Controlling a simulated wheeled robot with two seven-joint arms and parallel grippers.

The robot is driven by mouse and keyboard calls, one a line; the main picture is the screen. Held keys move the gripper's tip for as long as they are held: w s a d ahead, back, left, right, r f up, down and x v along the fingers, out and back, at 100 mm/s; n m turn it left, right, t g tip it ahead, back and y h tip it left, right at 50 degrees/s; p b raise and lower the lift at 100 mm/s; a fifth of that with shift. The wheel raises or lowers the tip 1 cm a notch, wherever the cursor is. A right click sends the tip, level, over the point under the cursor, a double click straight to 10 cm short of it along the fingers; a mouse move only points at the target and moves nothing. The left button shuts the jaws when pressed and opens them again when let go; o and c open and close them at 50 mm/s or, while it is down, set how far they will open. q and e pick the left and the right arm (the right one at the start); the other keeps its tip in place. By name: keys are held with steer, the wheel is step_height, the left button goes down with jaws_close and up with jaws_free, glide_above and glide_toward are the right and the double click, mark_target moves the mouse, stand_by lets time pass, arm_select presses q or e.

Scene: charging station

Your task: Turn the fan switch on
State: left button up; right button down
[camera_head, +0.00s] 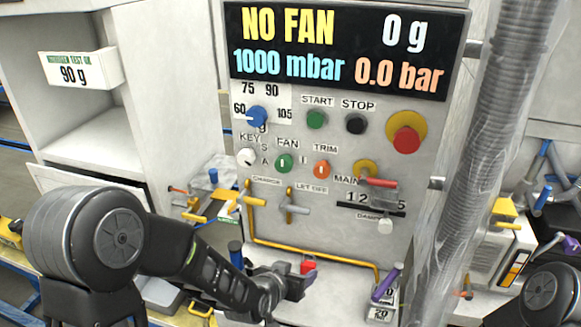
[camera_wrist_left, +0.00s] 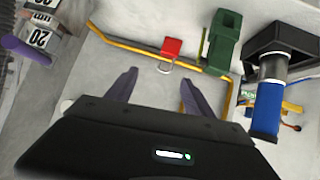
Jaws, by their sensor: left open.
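The fan switch (camera_head: 284,163) is a green knob under the label FAN on the upright grey control panel (camera_head: 330,225). The display (camera_head: 345,48) above it reads NO FAN. My left gripper (camera_head: 303,284) is low in front of the panel, well below the fan switch and apart from it. In the left wrist view its two fingers (camera_wrist_left: 157,92) are spread with nothing between them. The fan switch is not in the left wrist view. My right gripper is not in view; only part of an arm shows at the lower right.
A white key knob (camera_head: 246,157) and an orange trim knob (camera_head: 321,169) flank the switch. Yellow pipes and levers (camera_head: 254,200) lie below it. A red padlock (camera_wrist_left: 172,47) is beyond my left fingers, and a blue handle (camera_wrist_left: 265,108) is to the right. A ribbed hose (camera_head: 488,130) hangs right.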

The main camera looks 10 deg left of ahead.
arm_select(q)
steer(key=w+a+r+t, duration=0.3)
steer(key=w+r+t, duration=0.15)
steer(key=r, duration=0.55)
steer(key=m+t+y, duration=0.2)
steer(key=t, duration=0.1)
glide_toward(282, 166)
steer(key=w, duration=0.3)
steer(key=shift+w+d+b, duration=0.1)
steer(key=shift+d+b, duration=0.05)
steer(key=shift+b, duration=0.15)
steer(key=shift+w, duration=0.1)
steer(key=w+p, duration=0.1)
steer(key=w, duration=0.5)
steer(key=shift+w+d+p, duration=0.2)
steer(key=shift+w+p, duration=0.05)
steer(key=shift+p, duration=0.1)
steer(key=shift+w+f, duration=0.1)
steer(key=shift+w, duration=0.5)
jaws_close()
